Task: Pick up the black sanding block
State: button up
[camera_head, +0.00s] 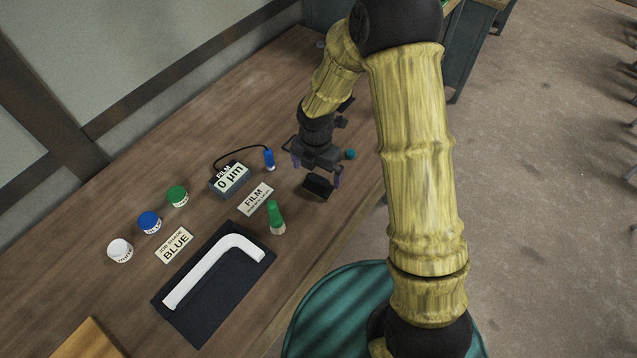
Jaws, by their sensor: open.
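The black sanding block (318,187) is a small dark block on the wooden table, near its right edge. My gripper (316,178) is directly above it, pointing down, with its purple-tipped fingers apart, one toward each side of the block. The fingers look open and I cannot tell whether they touch the block. The block's upper part is partly hidden by the gripper.
A green-handled brush (275,216), film gauge (230,178) with blue probe (269,159) and film card (256,198) lie left. Green, blue and white-lidded jars (120,250) stand farther left. A white bent part (213,268) lies on a dark mat (196,328). A teal ball (350,154) is close behind.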

aim_at(318, 178)
jog(key=shift+f, duration=0.45)
jog(key=shift+w+d+f+p, duration=0.15)
jog(key=shift+f+p, duration=0.2)
jog(key=shift+f, duration=0.95)
jog(key=shift+d+f+p, duration=0.1)
jog(key=shift+f+p, duration=0.25)
jog(key=shift+f, duration=0.95)
jog(key=shift+c, duration=0.2)
jog(key=c, duration=1)
jog(key=shift+r, duration=0.1)
